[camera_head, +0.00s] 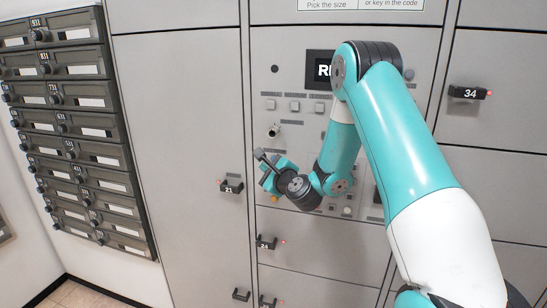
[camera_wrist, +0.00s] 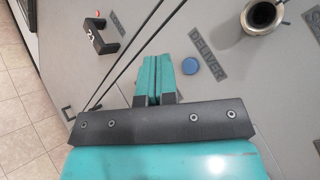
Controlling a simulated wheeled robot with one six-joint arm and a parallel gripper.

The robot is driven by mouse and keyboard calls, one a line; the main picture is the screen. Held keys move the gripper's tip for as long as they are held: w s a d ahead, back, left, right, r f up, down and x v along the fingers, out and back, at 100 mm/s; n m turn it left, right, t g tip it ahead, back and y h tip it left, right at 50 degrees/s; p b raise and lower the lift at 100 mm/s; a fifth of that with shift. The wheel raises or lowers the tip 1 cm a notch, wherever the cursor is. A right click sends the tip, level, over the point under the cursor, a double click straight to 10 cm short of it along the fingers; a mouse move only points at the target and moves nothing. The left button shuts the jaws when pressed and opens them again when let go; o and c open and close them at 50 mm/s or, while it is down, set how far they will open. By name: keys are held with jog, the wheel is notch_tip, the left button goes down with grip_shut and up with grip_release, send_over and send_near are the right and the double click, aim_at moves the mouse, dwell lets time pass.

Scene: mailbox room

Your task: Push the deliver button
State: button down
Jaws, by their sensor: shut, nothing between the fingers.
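In the wrist view a round blue button (camera_wrist: 190,66) sits on the grey panel beside a dark label reading DELIVER (camera_wrist: 208,54). My gripper (camera_wrist: 157,62) is shut and empty, its teal fingers together. The fingertips show just left of the blue button, with a small gap in the picture; their distance from the panel is hard to judge. In the head view my gripper (camera_head: 266,162) is in front of the control panel, on its left side. I cannot make out the blue button there.
In the wrist view a metal cylinder (camera_wrist: 262,16) sticks out right of the label, and a black handle (camera_wrist: 101,36) is at left. In the head view, locker handles 21 (camera_head: 231,187) and 24 (camera_head: 266,242) are near the gripper. Dark mailboxes (camera_head: 75,130) line the left wall.

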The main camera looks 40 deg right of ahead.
jog(key=shift+w+d+p, duration=0.55)
jog(key=shift+w+d, duration=0.4)
jog(key=shift+d, duration=0.25)
dwell(1.2)
jog(key=shift+w+d+p, duration=0.3)
jog(key=shift+w+d, duration=0.25)
jog(key=shift+d, duration=0.05)
dwell(0.8)
jog(key=shift+s+a, duration=0.55)
jog(key=shift+a, duration=0.05)
jog(key=shift+s+a+b, duration=0.65)
jog(key=shift+s+a, duration=0.1)
jog(key=shift+a, duration=0.25)
jog(key=shift+s+a+b, duration=0.6)
jog(key=shift+s+a, duration=0.15)
jog(key=shift+a, duration=0.25)
